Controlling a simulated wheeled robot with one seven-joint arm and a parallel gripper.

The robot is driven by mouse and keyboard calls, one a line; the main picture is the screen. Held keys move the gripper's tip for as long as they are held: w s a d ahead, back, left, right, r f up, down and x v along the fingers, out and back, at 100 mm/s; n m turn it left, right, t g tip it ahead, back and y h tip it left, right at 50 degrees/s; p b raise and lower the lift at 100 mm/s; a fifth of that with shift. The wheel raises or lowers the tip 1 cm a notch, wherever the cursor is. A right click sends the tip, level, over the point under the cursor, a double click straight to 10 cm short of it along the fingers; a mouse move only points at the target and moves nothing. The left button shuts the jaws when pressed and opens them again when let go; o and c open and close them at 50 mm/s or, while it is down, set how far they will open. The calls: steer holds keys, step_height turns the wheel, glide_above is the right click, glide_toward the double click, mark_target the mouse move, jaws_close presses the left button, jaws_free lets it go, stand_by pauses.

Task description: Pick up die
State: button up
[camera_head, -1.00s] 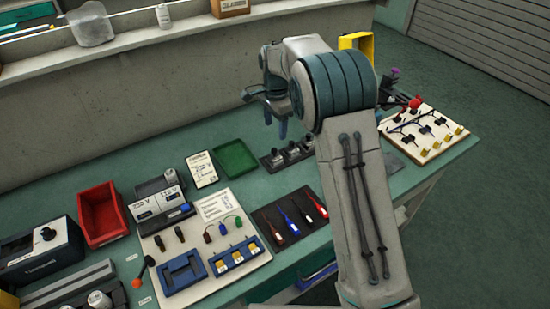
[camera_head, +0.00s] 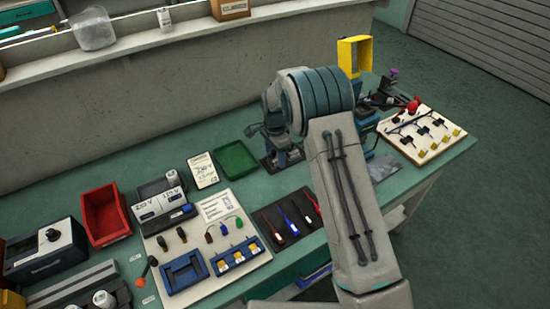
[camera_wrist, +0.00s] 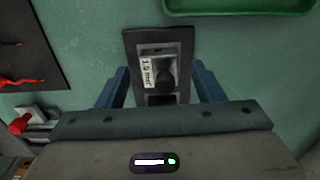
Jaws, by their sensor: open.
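A grey die (camera_wrist: 157,49) with a dark knob and a white label reading about "1.5 mm²" sits on a dark rack (camera_wrist: 185,40) in the wrist view. My gripper (camera_wrist: 159,72) is open, with one blue finger on each side of the rack and a gap between each finger and the die. The lower part of the rack is hidden behind my gripper. In the head view, my gripper (camera_head: 275,138) is down over the rack (camera_head: 268,163), and my arm hides most of the dies there.
An empty green tray (camera_head: 236,160) lies left of the rack. A dark mat (camera_head: 268,222) with coloured tools is in front, and a white board (camera_head: 425,150) with yellow and black parts is at the right. A yellow frame (camera_head: 345,56) stands behind my arm.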

steer(key=c, duration=1.2)
steer(key=shift+c, duration=0.2)
steer(key=shift+r, duration=0.2)
